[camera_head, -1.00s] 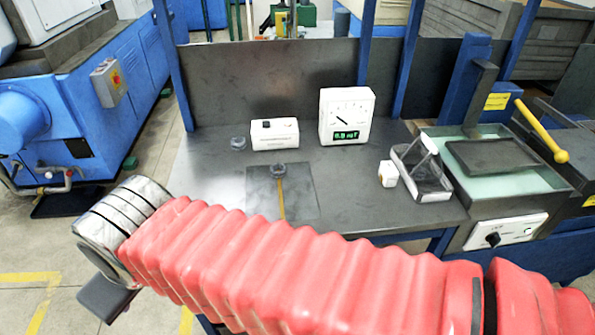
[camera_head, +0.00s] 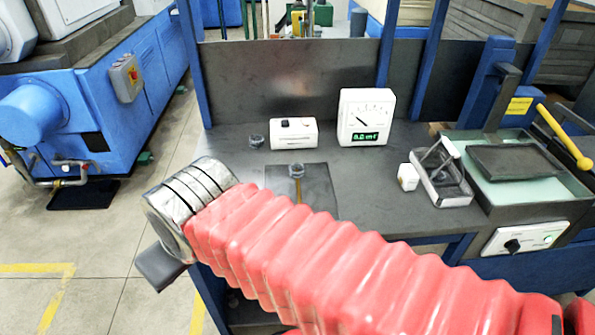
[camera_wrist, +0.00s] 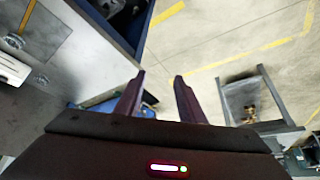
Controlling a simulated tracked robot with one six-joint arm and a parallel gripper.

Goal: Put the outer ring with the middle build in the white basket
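A small grey ring (camera_head: 296,170) lies on a dark square plate on the workbench in the head view. A second ring-like part (camera_head: 256,141) lies behind it to the left. I cannot tell which is the outer ring with the middle build. An open tray with a pale rim and raised handle (camera_head: 452,192) stands on the right of the bench. I cannot be sure it is the white basket. My gripper (camera_wrist: 160,76) has its fingers apart with nothing between them, pointing past the bench edge over the floor.
A white box with a black knob (camera_head: 294,134) and a dial gauge (camera_head: 366,116) stand at the bench's back. A small white block (camera_head: 407,177) is beside the tray. A framed stand (camera_wrist: 250,98) is near the floor.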

